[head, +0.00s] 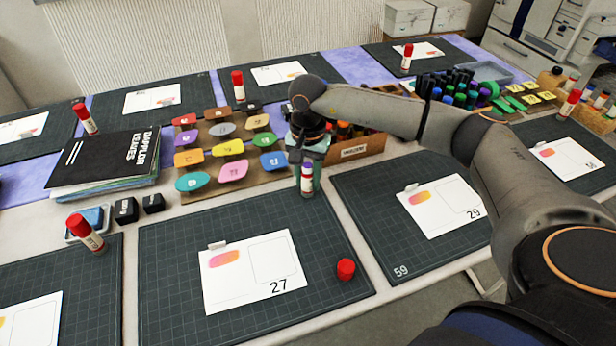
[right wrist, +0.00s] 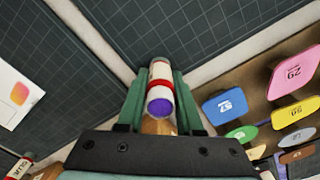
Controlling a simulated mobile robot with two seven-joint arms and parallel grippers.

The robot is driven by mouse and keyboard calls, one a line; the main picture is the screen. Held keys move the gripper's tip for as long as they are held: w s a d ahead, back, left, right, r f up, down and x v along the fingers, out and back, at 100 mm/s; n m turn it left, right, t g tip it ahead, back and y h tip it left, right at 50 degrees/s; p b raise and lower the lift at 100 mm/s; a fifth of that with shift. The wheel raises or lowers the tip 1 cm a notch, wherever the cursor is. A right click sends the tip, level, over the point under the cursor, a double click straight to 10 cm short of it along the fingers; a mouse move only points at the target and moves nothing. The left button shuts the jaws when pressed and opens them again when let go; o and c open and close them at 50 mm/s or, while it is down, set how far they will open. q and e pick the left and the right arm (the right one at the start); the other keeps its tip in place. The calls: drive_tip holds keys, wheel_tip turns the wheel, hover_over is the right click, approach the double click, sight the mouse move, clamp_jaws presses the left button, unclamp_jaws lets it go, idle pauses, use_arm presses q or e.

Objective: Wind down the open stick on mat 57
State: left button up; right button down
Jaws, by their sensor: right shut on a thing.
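My right gripper (head: 308,172) is shut on an uncapped glue stick (head: 307,181), near the back right corner of the dark mat (head: 170,240) with card 27. In the right wrist view the stick (right wrist: 160,80) has a white body, a red band and a purple glue end facing the camera. The teal fingers of the gripper (right wrist: 160,98) flank it. A loose red cap (head: 346,269) rests on the mat's right side. I cannot read a number 57 on any mat. My left gripper is not in view.
Card 27 (head: 252,270) lies on the mat. A tray of coloured labelled pieces (head: 250,130) and a wooden box (head: 355,148) stand behind. The mat marked 59 (head: 360,190) is on the right. Capped glue sticks, such as one at the left (head: 86,233), stand on other mats.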

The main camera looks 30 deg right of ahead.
sight(308, 165)
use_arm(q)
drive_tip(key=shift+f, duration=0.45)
use_arm(e)
drive_tip(key=shift+f, duration=0.15)
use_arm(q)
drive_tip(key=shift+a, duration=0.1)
use_arm(e)
unclamp_jaws()
idle(0.3)
drive_tip(key=shift+r+p, duration=1.1)
drive_tip(key=shift+r, duration=0.4)
drive_tip(key=shift+r+p, duration=1.6)
drive_tip(key=shift+r, duration=0.8)
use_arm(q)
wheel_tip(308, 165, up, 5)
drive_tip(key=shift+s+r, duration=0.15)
